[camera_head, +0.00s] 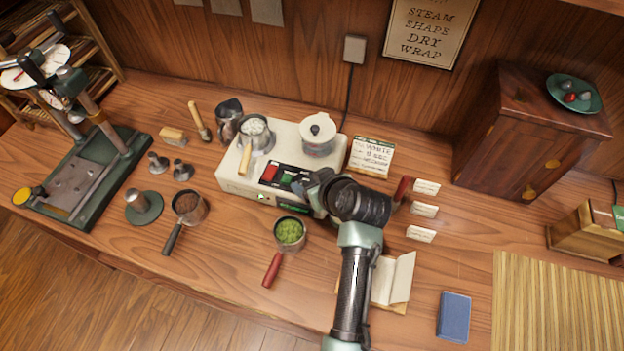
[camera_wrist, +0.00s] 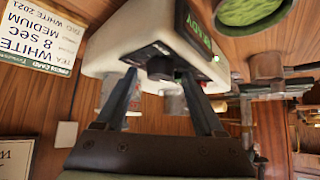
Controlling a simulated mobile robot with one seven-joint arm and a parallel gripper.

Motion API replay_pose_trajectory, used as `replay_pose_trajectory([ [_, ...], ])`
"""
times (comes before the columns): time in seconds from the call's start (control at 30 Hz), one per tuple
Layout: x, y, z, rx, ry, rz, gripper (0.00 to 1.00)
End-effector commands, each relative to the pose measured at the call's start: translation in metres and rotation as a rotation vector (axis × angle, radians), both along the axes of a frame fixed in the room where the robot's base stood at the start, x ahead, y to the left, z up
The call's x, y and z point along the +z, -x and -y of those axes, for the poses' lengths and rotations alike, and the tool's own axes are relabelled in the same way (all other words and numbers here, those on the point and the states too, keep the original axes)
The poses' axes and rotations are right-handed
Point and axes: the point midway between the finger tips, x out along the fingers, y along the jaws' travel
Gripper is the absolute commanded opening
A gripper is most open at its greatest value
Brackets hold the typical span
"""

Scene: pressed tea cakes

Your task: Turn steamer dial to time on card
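The cream steamer (camera_head: 240,183) stands mid-table, with red and green panels on top and a small green-lit display (camera_head: 293,208) on its front. In the wrist view the display (camera_wrist: 197,25) seems to read READY, upside down. In the head view my gripper (camera_head: 315,190) is at the steamer's front right corner and the dial is hidden. The card (camera_head: 371,156) behind reads WHITE, 8 SEC, MEDIUM; it also shows in the wrist view (camera_wrist: 38,45).
A steel cup (camera_head: 256,135) and a lidded white pot (camera_head: 318,135) sit on the steamer. A red-handled pan of green leaves (camera_head: 289,232) stands close in front. Small labels (camera_head: 424,210) and an open booklet (camera_head: 398,280) lie to the right.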

Motion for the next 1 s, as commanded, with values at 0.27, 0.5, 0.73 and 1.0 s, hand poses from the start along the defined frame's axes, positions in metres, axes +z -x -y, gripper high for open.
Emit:
replay_pose_trajectory([
  [0.27,0.0001,0.0003,0.0002,-0.001,-0.001,0.000,0.18],
  [0.5,0.0001,0.0004,0.0002,-0.001,-0.001,-0.002,0.00],
  [0.73,0.0008,0.0014,-0.0009,-0.038,0.000,-0.002,0.00],
  [1.0,0.0027,0.0023,-0.0040,-0.197,0.000,-0.003,0.00],
])
